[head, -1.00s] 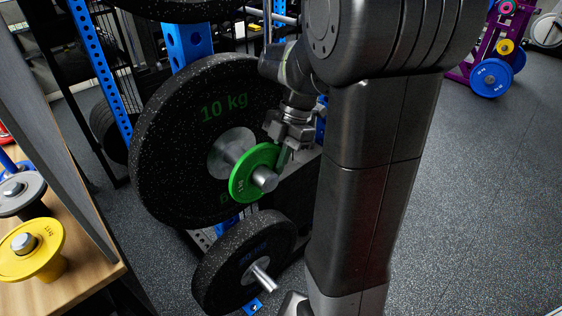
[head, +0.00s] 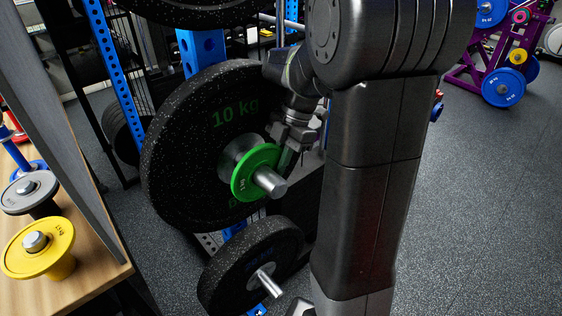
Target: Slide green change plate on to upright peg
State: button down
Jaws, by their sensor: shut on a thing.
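The green change plate (head: 247,172) is around a horizontal grey metal peg (head: 271,182), in front of a large black 10 kg plate (head: 190,140). The peg's end sticks out through the plate's centre. My gripper (head: 288,156) is shut on the right rim of the green plate, with its far finger partly hidden. At left, a wooden bench (head: 85,255) bears small stands with upright pegs: a yellow plate (head: 30,262) and a grey plate (head: 25,197) are around two of them. A blue upright post (head: 14,152) stands behind them. I cannot tell which upright peg is meant.
A lower black plate (head: 235,265) on another horizontal peg is below the green plate. A blue rack upright (head: 103,55) stands behind. A grey panel (head: 60,120) borders the bench. A purple rack (head: 487,60) is far right, with open floor before it.

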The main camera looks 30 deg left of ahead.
jog(key=c, duration=1.4)
grip_release()
jog(key=shift+c, duration=0.2)
jog(key=b+v, duration=0.1)
jog(key=v, duration=1.3)
jog(key=shift+s+f, duration=0.1)
jog(key=shift+f, duration=0.1)
jog(key=p+x, duration=0.1)
jog(key=x, duration=1.2)
jog(key=shift+s+f, duration=0.1)
jog(key=shift+s+d+f, duration=0.1)
jog(key=shift+s+f, duration=0.05)
jog(key=shift+f, duration=0.05)
jog(key=shift+d, duration=0.3)
